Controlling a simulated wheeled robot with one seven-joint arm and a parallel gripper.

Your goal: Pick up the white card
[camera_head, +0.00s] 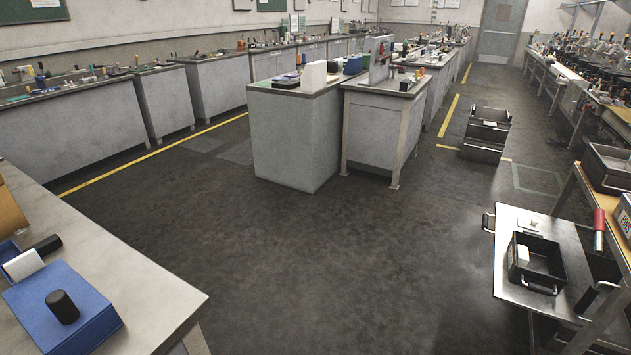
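A small white card-like piece (23,265) leans at a tilt against the back of a blue box (75,318) on the near left table. A larger white upright panel (314,76) stands on the middle bench. A small white piece (523,253) also lies in a black tray (552,283) at the lower right. I cannot tell for sure which of these is the white card. My gripper does not show in this view.
The near left table (150,303) also holds a black cylinder (45,245). A metal cart top (573,243) stands at the right under the tray. Black crates (487,133) sit on the floor beyond. The dark floor (350,260) between is clear.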

